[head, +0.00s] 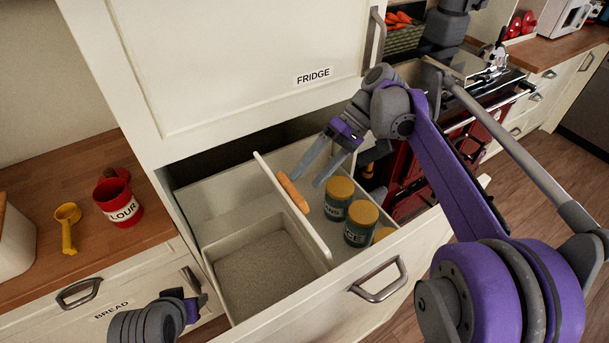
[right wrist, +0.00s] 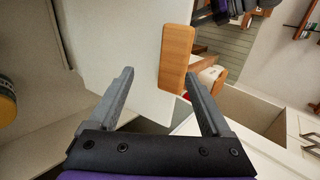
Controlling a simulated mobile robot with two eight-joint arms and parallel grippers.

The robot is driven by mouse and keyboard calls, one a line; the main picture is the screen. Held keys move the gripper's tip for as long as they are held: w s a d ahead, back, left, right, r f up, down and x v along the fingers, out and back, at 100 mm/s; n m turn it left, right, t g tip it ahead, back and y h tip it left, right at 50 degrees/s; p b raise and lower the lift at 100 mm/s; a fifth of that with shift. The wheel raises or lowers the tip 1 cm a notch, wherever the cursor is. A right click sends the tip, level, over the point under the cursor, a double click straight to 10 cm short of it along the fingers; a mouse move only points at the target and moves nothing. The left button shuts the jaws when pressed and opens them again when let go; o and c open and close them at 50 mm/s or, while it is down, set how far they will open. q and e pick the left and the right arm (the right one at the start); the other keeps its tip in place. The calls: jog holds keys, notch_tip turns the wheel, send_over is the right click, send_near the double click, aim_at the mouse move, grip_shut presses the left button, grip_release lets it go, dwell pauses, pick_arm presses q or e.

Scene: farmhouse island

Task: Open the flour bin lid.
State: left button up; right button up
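A pale lid panel (head: 288,205) with a wooden handle (head: 292,192) stands steeply raised in the open drawer beside the flour bin (head: 222,256), whose grey, grainy contents show. In the right wrist view, the panel (right wrist: 115,35) and wooden handle (right wrist: 176,58) lie ahead of the fingers. My right gripper (head: 309,181) is open and empty, its fingertips close to the handle; I cannot tell whether they touch it. My left gripper (head: 185,303) is low at the bottom edge; its fingers are not clear.
Jars with yellow lids (head: 362,228) stand in the drawer right of the panel. A red tin marked flour (head: 118,203) and a yellow scoop (head: 68,225) are on the left wooden counter. The fridge door (head: 235,60) is shut above the drawer.

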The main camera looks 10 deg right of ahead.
pick_arm(q)
jog(key=shift+w+r+p, duration=0.4)
jog(key=shift+w+r, duration=0.05)
jog(key=shift+r, duration=0.2)
pick_arm(e)
jog(key=w+d+r, duration=0.2)
jog(key=d, duration=0.4)
jog(key=shift+r, duration=0.35)
jog(key=shift+w+d, duration=0.1)
jog(key=shift+w, duration=0.05)
pick_arm(q)
jog(key=shift+s+f+b, duration=0.6)
jog(key=shift+f+b, duration=0.05)
jog(key=shift+f, duration=0.35)
jog(key=shift+s+f+b, duration=0.6)
jog(key=shift+f+b, duration=0.05)
jog(key=shift+f, duration=0.3)
pick_arm(e)
jog(key=v, duration=1)
jog(key=shift+d+r, duration=0.2)
jog(key=shift+d, duration=0.05)
